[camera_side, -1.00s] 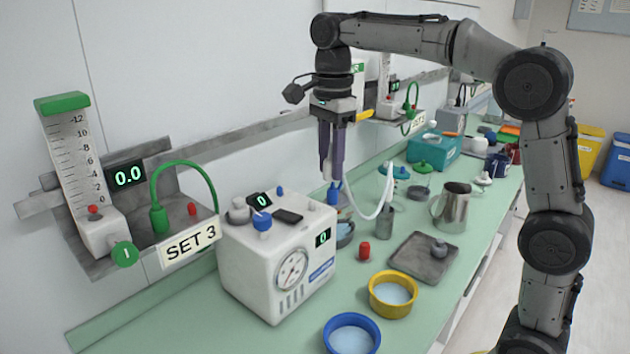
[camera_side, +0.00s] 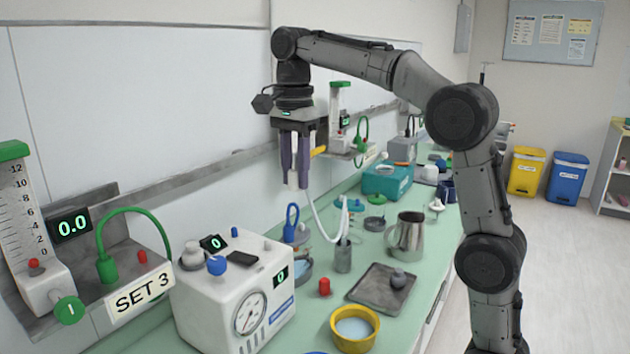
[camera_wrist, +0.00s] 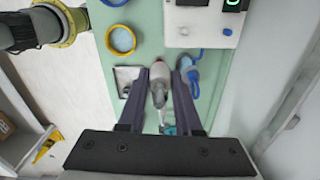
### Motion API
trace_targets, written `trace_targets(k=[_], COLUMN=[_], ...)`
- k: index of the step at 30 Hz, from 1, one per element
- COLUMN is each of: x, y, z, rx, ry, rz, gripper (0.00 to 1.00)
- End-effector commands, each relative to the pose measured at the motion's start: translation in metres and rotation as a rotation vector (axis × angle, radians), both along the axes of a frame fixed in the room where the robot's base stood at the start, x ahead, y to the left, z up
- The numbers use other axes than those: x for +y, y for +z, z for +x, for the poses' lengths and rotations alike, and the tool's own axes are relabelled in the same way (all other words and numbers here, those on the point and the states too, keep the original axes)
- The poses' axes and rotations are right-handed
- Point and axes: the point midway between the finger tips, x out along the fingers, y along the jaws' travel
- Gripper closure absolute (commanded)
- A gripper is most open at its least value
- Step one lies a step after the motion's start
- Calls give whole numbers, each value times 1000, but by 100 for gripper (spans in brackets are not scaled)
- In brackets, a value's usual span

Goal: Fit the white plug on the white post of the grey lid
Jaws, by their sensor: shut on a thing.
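My gripper (camera_side: 294,186), with purple-grey fingers, is shut on the white plug (camera_side: 293,177) and holds it in the air above the bench, right of the white machine. The plug shows between the fingers (camera_wrist: 160,72) in the wrist view as a pale grey-white piece (camera_wrist: 158,92). A white hose (camera_side: 322,222) hangs in a curve below it. A grey lid (camera_side: 301,239) with a blue loop beside it seems to stand on the bench below the gripper. Its white post is too small to make out surely. The plug is well apart from it.
The white machine (camera_side: 238,290) with a gauge stands at the left. A red cap (camera_side: 324,287), a grey cup (camera_side: 343,257), a dark tray (camera_side: 366,290), a yellow bowl (camera_side: 340,346) and a steel jug (camera_side: 407,238) stand to the right. The wall rail runs behind.

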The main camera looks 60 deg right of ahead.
Motion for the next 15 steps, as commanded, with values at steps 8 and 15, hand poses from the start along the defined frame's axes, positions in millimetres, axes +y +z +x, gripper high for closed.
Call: trace_targets(k=[8, 15], x=[-72, -131], y=[-48, -99], z=[71, 95], rx=[5, 3], ry=[-36, -117], rz=[1, 1], gripper=[100, 100])
